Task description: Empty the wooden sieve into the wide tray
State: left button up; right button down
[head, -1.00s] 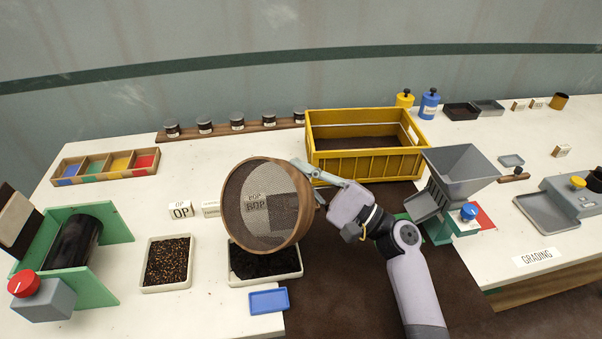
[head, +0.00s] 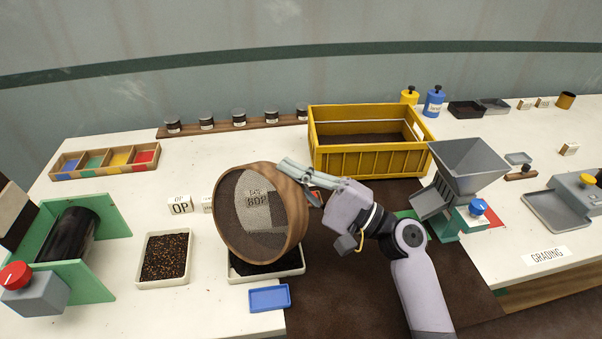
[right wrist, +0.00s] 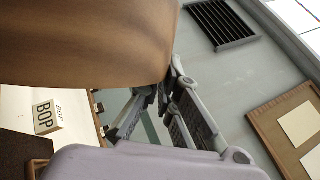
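The round wooden sieve (head: 296,212) stands steeply tilted, its mesh facing me and a BOP card showing through it. My right gripper (head: 300,172) is shut on the upper right of its rim. In the right wrist view the sieve's brown wooden wall (right wrist: 90,42) fills the upper left, against the fingers (right wrist: 163,92). A white tray (head: 290,272) with dark tea lies directly below the sieve, which hides its back part. I see no loose tea on the mesh. My left gripper is not in view.
A narrower white tray (head: 141,265) of mottled tea and a small blue tray (head: 270,298) lie nearby. A yellow crate (head: 370,162) stands behind my right arm. A grey hopper (head: 466,165) stands to the right. The green-framed roller (head: 100,290) is at left.

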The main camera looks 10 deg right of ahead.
jog(key=s+a+n+g, duration=0.1)
jog(key=s+a+n, duration=0.1)
jog(key=n, duration=0.1)
jog(key=s+a+r+n+g, duration=0.1)
jog(key=s+a+n, duration=0.1)
jog(key=s+a+r+n+g, duration=0.1)
jog(key=s+a+n+g, duration=0.1)
jog(key=n, duration=0.1)
jog(key=shift+s+a+n, duration=0.2)
jog(key=shift+s+n, duration=0.1)
jog(key=shift+s, duration=0.05)
jog(key=s+a+f+n+h+p, duration=0.3)
jog(key=s+a+f+n+p, duration=0.2)
jog(key=s+a+n+p, duration=0.2)
jog(key=s+a+f+n+g+h+p, duration=0.1)
jog(key=s+a+f+n+h+p, duration=0.2)
jog(key=s+a+f+n+p, duration=0.2)
jog(key=s+a+n+p, duration=0.2)
jog(key=s+a, duration=0.1)
jog(key=s, duration=0.1)
jog(key=shift+a+f+h, duration=0.25)
jog(key=shift+a+h, duration=0.05)
notch_tip(320, 180, up, 4)
jog(key=p, duration=0.5)
